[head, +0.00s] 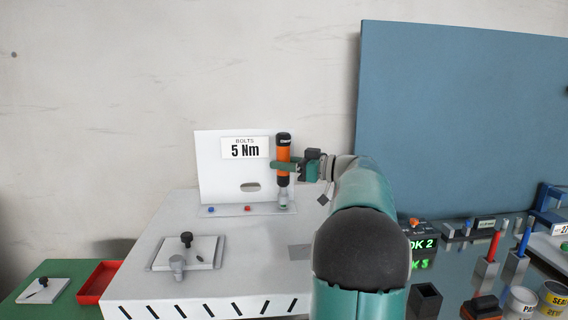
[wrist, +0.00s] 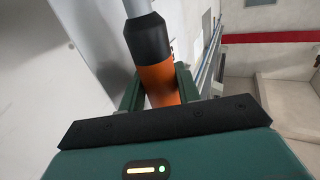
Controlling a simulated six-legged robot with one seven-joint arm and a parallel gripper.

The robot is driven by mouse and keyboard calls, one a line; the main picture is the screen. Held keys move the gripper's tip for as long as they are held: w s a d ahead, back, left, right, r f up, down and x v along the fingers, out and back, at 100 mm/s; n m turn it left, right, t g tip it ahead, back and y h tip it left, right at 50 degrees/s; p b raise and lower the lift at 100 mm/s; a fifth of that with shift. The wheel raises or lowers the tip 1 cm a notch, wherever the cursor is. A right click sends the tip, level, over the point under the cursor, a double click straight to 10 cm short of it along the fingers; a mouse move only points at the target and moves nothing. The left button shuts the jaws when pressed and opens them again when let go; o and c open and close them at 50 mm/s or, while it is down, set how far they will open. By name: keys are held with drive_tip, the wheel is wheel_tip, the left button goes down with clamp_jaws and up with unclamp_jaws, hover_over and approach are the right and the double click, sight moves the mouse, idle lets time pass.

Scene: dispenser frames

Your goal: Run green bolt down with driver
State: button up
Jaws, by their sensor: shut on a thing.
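My gripper (head: 284,166) is shut on the orange and black driver (head: 283,149), which stands upright with its bit end down. In the wrist view the two jaws grip the driver's orange body (wrist: 161,83), with its black collar and grey shaft beyond. The driver's tip is over the right end of the bolt strip (head: 223,211) at the foot of the white panel. A little green shows under the tip at the green bolt (head: 283,206); the rest of it is hidden. A red bolt (head: 247,208) and a blue bolt (head: 211,209) sit to the left on the strip.
A "5 Nm" sign (head: 245,148) is on the white panel (head: 215,177). A plate with a black knob (head: 187,253) lies on the white table at front left. A red tray (head: 99,281) is farther left. Cups, holders and a display (head: 421,245) are at right.

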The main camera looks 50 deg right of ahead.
sight(284, 151)
drive_tip(key=shift+f, duration=1)
idle(1.9)
drive_tip(key=shift+r, duration=2.65)
